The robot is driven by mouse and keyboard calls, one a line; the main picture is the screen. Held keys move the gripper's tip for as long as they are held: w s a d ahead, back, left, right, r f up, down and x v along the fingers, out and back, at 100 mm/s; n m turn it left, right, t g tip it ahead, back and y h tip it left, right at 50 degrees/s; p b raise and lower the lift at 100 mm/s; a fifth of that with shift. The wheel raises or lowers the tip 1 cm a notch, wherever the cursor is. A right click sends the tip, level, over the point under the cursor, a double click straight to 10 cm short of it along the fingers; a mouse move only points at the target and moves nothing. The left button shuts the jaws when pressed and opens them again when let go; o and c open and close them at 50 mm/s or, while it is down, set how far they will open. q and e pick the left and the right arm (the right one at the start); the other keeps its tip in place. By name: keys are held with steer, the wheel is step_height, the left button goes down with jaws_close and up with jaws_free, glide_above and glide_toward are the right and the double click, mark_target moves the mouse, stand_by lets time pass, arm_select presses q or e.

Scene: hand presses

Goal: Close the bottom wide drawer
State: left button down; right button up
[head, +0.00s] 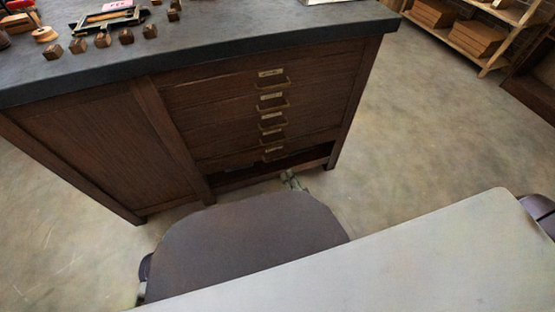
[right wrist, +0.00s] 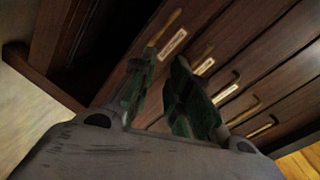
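The dark wooden cabinet (head: 175,92) has a column of wide drawers with brass handles and pale labels. The bottom wide drawer (head: 235,160) is the lowest in the column. Its label and handle also show in the right wrist view (right wrist: 172,43). I cannot tell clearly how far it stands out from the cabinet. My right gripper (head: 290,179) is low in front of the drawers, near the bottom one. In the right wrist view its two green-padded fingers (right wrist: 167,62) are apart, with nothing visible between them, pointing toward the lowest handle. My left gripper is not in view.
A dark recess (head: 300,162) lies under the drawers, above the base rail. The dark worktop (head: 210,45) overhangs the cabinet and carries small wooden blocks (head: 102,40). Shelves with boxes (head: 474,36) stand at the back right. The floor (head: 430,130) right of the cabinet is clear.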

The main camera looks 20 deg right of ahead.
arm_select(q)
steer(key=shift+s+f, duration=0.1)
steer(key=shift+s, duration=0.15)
arm_select(e)
steer(key=shift+s+a+f+m+g, duration=0.15)
steer(key=shift+f+m, duration=0.1)
steer(key=shift+m, duration=0.9)
steer(key=shift+w+f+m+g, duration=0.15)
steer(key=shift+f+m, duration=0.1)
steer(key=shift+m, duration=0.9)
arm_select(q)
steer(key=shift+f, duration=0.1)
